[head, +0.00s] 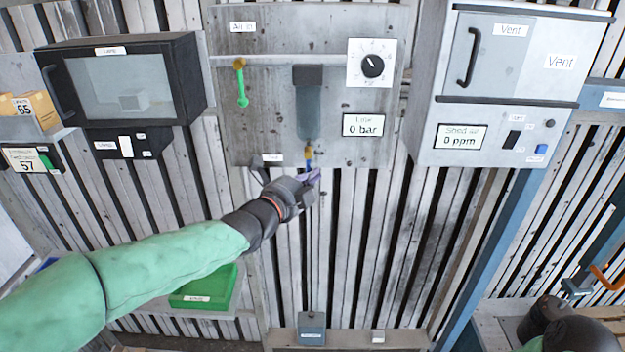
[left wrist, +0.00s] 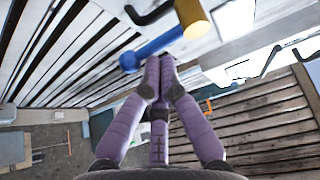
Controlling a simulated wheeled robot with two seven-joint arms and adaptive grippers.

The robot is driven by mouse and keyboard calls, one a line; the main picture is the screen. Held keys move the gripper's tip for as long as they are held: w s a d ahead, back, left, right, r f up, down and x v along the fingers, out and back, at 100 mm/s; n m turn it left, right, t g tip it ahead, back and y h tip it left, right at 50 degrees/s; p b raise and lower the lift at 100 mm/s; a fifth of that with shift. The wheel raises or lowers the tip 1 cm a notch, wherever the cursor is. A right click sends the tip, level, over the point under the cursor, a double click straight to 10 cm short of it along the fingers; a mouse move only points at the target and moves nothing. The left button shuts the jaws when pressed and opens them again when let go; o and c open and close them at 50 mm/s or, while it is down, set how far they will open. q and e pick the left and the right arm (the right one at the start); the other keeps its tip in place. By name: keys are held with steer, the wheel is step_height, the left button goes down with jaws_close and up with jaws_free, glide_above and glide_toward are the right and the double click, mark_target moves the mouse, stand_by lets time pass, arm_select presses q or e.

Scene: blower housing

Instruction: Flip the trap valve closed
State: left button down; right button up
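The trap valve has a brass body (head: 308,153) under the clear trap bowl (head: 308,112) on the grey panel. Its blue handle (head: 309,165) points down in the head view. In the left wrist view the brass body (left wrist: 193,18) is at the top and the blue handle (left wrist: 150,50) runs from it to the lower left. My left gripper (head: 312,177) is at the handle's lower end. In the left wrist view its purple fingertips (left wrist: 159,72) are together, close by the handle, with nothing seen between them. Whether they touch the handle is unclear.
A green-handled valve (head: 241,85) hangs from the pipe (head: 290,61) to the left. A dial (head: 373,65) and a "0 bar" display (head: 363,125) are to the right. The vent cabinet (head: 500,80) stands further right. The slatted wall below the panel is mostly free.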

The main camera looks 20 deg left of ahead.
arm_select(q)
steer(key=shift+a+m+b, duration=0.15)
steer(key=shift+m+b, duration=0.25)
steer(key=shift+s+a+r+m+g+y+p, duration=0.2)
steer(key=shift+a+r+m+g+y+p, duration=0.4)
steer(key=shift+m+y, duration=0.7)
steer(key=shift+s+a+r+m+g+y+p, duration=0.25)
steer(key=shift+a+m+g+y+p, duration=0.7)
steer(key=shift+m, duration=0.7)
steer(key=shift+s+a+r+m+g+y+p, duration=0.2)
steer(key=shift+a+r+m+g+y+p, duration=0.35)
steer(key=shift+m+g+y, duration=0.65)
steer(key=shift+m+t, duration=0.25)
steer(key=shift+m, duration=0.1)
steer(key=shift+a+r+p, duration=0.2)
steer(key=shift+p, duration=0.55)
